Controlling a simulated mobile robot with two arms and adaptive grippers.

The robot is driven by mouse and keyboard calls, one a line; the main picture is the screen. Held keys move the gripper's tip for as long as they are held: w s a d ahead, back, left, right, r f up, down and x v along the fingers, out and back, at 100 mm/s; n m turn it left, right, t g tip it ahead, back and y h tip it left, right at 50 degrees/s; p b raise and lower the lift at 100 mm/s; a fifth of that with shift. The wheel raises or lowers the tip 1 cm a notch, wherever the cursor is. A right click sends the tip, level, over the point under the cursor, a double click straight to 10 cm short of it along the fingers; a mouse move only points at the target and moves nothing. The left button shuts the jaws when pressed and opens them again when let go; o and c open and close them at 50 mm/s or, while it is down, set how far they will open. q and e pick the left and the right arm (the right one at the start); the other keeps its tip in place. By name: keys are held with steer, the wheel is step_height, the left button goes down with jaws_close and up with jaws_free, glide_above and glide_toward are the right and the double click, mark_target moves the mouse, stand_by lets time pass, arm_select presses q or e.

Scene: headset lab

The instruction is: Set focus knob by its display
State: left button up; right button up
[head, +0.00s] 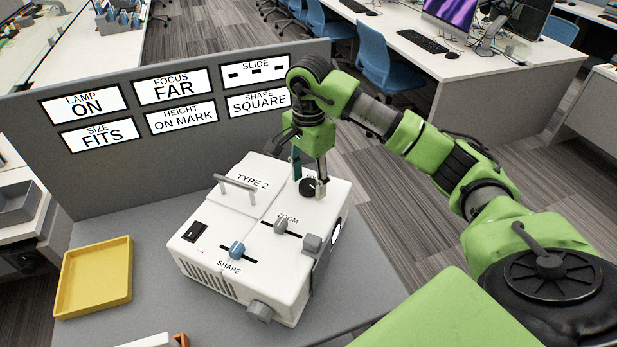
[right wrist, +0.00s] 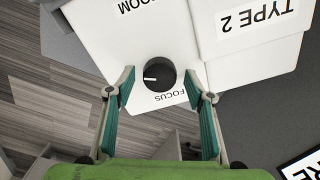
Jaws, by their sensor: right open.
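The focus knob (head: 307,187) is a round black dial on the top of a white projector box (head: 205,265), at its far right. In the right wrist view the knob (right wrist: 159,76) shows a white pointer line, with the label FOCUS beside it. My right gripper (head: 310,179) points down over the knob. In the right wrist view its open fingers (right wrist: 161,92) stand on either side of the knob, with gaps visible; whether they reach down to its height I cannot tell. The focus display (head: 172,87) on the grey panel reads FOCUS FAR. My left gripper is not in view.
Other displays read LAMP ON, SIZE FITS, HEIGHT ON MARK, SHAPE SQUARE and SLIDE with dashes. The box also carries a handle (head: 236,187), a zoom slider (head: 281,226) and a blue shape slider (head: 237,249). A yellow tray (head: 94,312) lies at left on the grey table.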

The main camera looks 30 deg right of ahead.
steer(key=shift+c, duration=0.3)
steer(key=c, duration=1)
steer(key=shift+c, duration=0.2)
steer(key=n+b, duration=0.2)
steer(key=b, duration=0.1)
steer(key=shift+f+n, duration=0.2)
steer(key=shift+n, duration=0.2)
steer(key=shift+r+n+b, duration=0.15)
steer(key=shift+n+b, duration=0.95)
steer(key=shift+n, duration=0.7)
